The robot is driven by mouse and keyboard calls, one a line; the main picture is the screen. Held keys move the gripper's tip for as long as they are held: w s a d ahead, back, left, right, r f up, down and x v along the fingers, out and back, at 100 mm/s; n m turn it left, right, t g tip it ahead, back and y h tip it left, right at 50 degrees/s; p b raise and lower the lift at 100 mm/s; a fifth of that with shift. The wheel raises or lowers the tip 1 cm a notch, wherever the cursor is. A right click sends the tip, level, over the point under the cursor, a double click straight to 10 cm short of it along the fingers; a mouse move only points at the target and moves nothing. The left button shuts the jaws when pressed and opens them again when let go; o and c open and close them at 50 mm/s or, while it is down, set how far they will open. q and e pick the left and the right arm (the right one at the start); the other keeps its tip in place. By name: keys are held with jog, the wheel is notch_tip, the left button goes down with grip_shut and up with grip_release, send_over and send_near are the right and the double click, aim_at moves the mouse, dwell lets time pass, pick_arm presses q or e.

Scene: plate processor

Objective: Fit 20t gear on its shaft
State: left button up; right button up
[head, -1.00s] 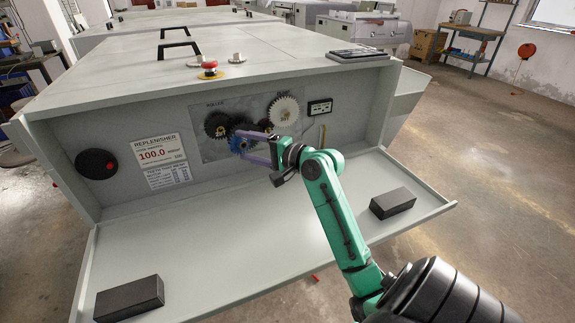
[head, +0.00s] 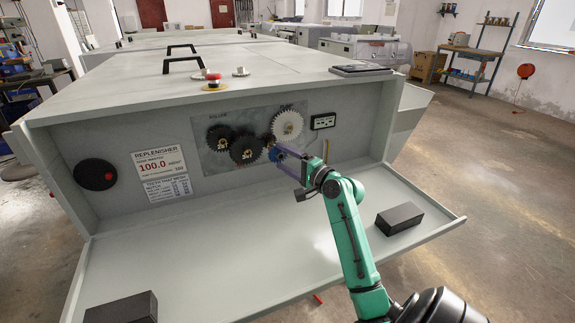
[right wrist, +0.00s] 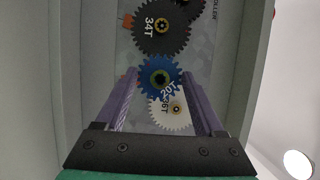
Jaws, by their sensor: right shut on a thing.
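The blue 20T gear (right wrist: 160,77) sits between the purple fingers of my right gripper (right wrist: 158,74), which is shut on it. In the head view the gear (head: 274,154) is partly covered by my right gripper (head: 279,151), at the lower right of the gear panel. In the right wrist view it overlaps part of the white 36T gear (right wrist: 176,122) and its teeth come close to the black 34T gear (right wrist: 160,28). Its shaft is hidden; I cannot tell if the gear is on it. My left gripper is not in view.
Another black gear (head: 220,138) is left of the 34T gear, and the white gear shows at the panel's upper right (head: 287,124). A black block (head: 399,218) lies on the open shelf (head: 250,245); another (head: 122,308) is at lower left. The shelf's middle is clear.

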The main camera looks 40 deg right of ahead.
jog(key=shift+w+d+b, duration=0.2)
jog(key=shift+w, duration=0.4)
jog(key=shift+w+d+b, duration=0.2)
jog(key=shift+w, duration=0.4)
jog(key=shift+r, duration=0.1)
jog(key=shift+p, duration=0.3)
jog(key=shift+p, duration=0.4)
jog(key=shift+w+d+b, duration=0.25)
jog(key=shift+w+d, duration=0.05)
jog(key=shift+w, duration=0.6)
jog(key=shift+w+d+b, duration=0.2)
jog(key=shift+w+d, duration=0.1)
jog(key=shift+w, duration=0.55)
